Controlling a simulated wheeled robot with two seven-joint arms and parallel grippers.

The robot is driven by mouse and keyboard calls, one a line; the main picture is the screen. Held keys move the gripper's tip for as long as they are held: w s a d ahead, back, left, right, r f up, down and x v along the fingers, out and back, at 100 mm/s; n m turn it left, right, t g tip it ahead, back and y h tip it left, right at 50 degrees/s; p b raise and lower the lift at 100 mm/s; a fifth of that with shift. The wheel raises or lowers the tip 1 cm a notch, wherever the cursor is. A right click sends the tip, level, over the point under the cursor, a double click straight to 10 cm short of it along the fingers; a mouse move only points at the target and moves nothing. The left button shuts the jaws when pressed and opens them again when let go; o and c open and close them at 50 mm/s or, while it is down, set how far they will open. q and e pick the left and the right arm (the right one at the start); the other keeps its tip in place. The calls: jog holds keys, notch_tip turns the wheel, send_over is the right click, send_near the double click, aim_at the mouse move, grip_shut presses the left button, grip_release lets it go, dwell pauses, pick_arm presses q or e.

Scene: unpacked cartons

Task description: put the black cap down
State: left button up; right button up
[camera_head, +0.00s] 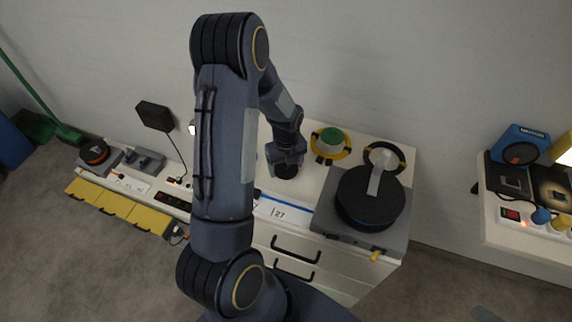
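My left gripper (285,164) points down over the white worktop, at the end of the large arm that fills the middle of the camera_head view. A dark round thing, which looks like the black cap (287,173), is right at its fingertips, low over or on the worktop. The fingers blend with the dark cap, so I cannot tell whether they grip it or whether the cap touches the surface. My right gripper is not in view.
On the white worktop (312,183) stand a green-topped roll with a yellow-black ring (331,143) and a grey device with a large black disc (369,197). A card marked 27 (271,211) lies in front. A side table (521,226) stands at the right.

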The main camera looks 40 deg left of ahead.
pick_arm(q)
jog(key=shift+o, duration=1.4)
notch_tip(320, 180, up, 12)
jog(key=s+d+r+n+t+h, duration=0.2)
jog(key=s+d+r+n, duration=0.4)
jog(key=s+n, duration=0.3)
jog(key=s+d+r+n+t+h, duration=0.1)
jog(key=s+d+r+n+t, duration=0.2)
jog(key=n, duration=1.3)
jog(key=s+d+r, duration=0.3)
jog(key=s+d, duration=0.3)
jog(key=shift+s+r+t+h, duration=0.15)
jog(key=shift+s+t+h, duration=0.15)
jog(key=shift+s+h, duration=0.1)
jog(key=shift+a, duration=0.1)
